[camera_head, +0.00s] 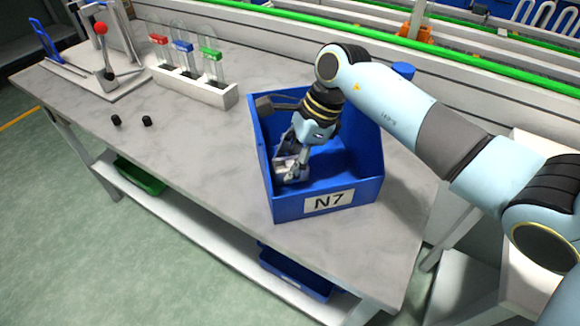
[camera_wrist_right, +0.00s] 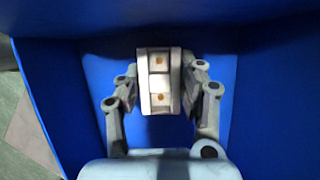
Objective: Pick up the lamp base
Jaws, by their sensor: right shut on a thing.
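The lamp base (camera_wrist_right: 159,78), a pale block with two small gold contacts on its face, lies between the fingers of my right gripper (camera_wrist_right: 160,85) in the right wrist view. My right gripper (camera_head: 290,170) is shut on it, down inside the blue bin (camera_head: 295,210) marked N7. In the head view the fingers and the bin's front wall leave little of the lamp base to see. Whether it touches the bin floor I cannot tell. My left gripper is not in view.
A white rack (camera_head: 196,88) with several glass tubes, capped red, blue and green, stands at the back left. A fixture with a red-knobbed lever (camera_head: 103,50) is farther left. Two small black pieces (camera_head: 131,121) lie on the grey table (camera_head: 190,150). The bin's blue walls surround my right gripper.

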